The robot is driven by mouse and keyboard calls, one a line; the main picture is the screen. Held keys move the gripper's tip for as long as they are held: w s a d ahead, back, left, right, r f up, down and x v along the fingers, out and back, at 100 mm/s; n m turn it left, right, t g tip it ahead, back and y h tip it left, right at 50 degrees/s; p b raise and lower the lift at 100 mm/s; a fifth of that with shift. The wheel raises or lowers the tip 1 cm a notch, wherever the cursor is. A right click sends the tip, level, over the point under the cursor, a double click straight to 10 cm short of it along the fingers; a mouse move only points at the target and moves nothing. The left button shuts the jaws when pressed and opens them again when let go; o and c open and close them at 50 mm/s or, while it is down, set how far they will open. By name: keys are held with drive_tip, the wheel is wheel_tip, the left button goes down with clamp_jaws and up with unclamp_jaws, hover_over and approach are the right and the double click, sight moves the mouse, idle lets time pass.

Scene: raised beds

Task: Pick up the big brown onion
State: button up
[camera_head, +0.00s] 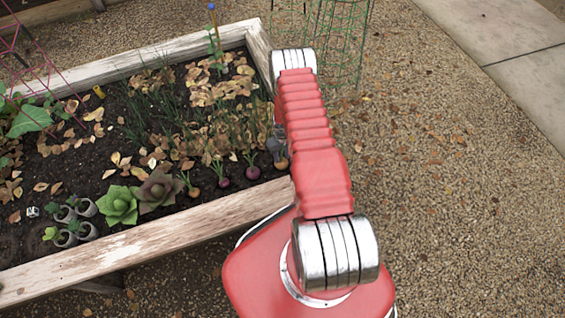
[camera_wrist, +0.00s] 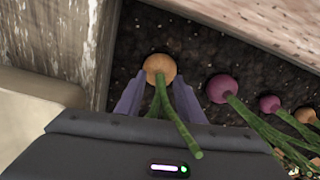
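The big brown onion (camera_wrist: 160,68) lies on the dark soil near the bed's corner in the wrist view, its green stalk pointing down-right. My gripper (camera_wrist: 157,84) is open, with one finger on each side of the onion's lower part and stalk. I cannot tell whether the fingers touch it. In the head view the onion (camera_head: 282,164) shows partly beside my arm at the bed's right end. My gripper (camera_head: 276,146) is mostly hidden there behind the arm.
A purple onion (camera_wrist: 221,88), a smaller purple onion (camera_wrist: 269,104) and a small brown onion (camera_wrist: 305,115) lie to the right in the wrist view. Wooden bed walls (camera_wrist: 270,28) close in the corner. Green wire cages (camera_head: 340,45) stand behind the bed.

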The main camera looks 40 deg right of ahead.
drive_tip(key=shift+f, duration=0.15)
drive_tip(key=shift+c, duration=0.7)
clamp_jaws()
